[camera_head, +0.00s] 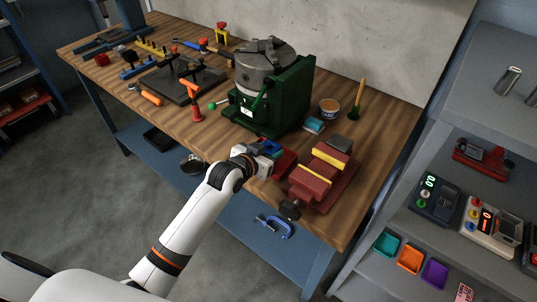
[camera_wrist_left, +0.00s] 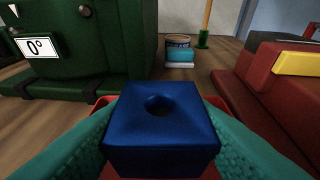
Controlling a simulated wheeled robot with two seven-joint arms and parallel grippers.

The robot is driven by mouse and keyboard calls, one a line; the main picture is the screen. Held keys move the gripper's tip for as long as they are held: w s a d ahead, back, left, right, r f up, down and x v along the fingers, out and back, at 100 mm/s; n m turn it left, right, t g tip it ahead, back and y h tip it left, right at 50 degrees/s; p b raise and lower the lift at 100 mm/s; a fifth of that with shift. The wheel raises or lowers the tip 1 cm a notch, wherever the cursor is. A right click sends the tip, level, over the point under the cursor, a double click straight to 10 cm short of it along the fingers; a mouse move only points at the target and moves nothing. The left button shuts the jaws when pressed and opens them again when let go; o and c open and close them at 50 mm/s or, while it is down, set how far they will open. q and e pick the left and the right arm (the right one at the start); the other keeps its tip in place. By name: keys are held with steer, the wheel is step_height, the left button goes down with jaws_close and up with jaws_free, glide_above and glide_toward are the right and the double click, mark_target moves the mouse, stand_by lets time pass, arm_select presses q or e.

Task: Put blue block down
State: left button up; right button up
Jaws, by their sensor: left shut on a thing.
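The blue block (camera_wrist_left: 162,128) has a round hole in its top face and sits between the two teal finger pads of my left gripper (camera_wrist_left: 160,145). My left gripper is shut on it. In the head view the gripper (camera_head: 262,156) and the blue block (camera_head: 271,147) are over the front edge of the wooden bench (camera_head: 215,142), between the green machine and the red vise. A dark red piece (camera_head: 286,162) shows just beside and below the block; red edges also show around the block in the wrist view. Whether the block touches it is hidden. My right gripper is out of view.
The green machine (camera_head: 297,98) with a grey chuck stands behind left. The red vise (camera_head: 318,176) with yellow jaws is close on the right. A small can (camera_head: 329,107) and a teal-and-white block (camera_head: 314,125) lie beyond.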

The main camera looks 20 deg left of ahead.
arm_select(q)
steer(key=shift+f, duration=0.8)
steer(key=shift+f, duration=0.15)
steer(key=o, duration=1.1)
steer(key=shift+s+r, duration=0.1)
steer(key=shift+r, duration=0.1)
steer(key=v, duration=1.2)
steer(key=shift+b, duration=0.35)
